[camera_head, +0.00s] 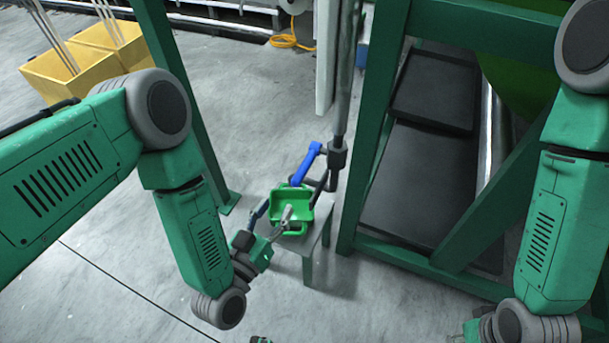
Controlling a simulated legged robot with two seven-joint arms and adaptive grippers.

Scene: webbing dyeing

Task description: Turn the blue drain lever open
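The blue drain lever (307,163) sticks out down and to the left from a dark valve (337,154) on a vertical grey pipe, near the picture's middle. My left gripper (274,211) is below and left of the lever, apart from it. Its two fingers are spread and point up; it looks open, with nothing seen held. One finger overlaps a green container (293,205) in the picture; I cannot tell whether they touch. Only a green part of my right gripper (468,334) seems to show at the bottom edge; its fingers are out of frame.
The green container is on a small grey-green stool (318,240) below the valve. A green frame (364,150) with black panels (418,190) stands to the right. Yellow bins (85,60) are at the upper left. The grey floor between is largely clear.

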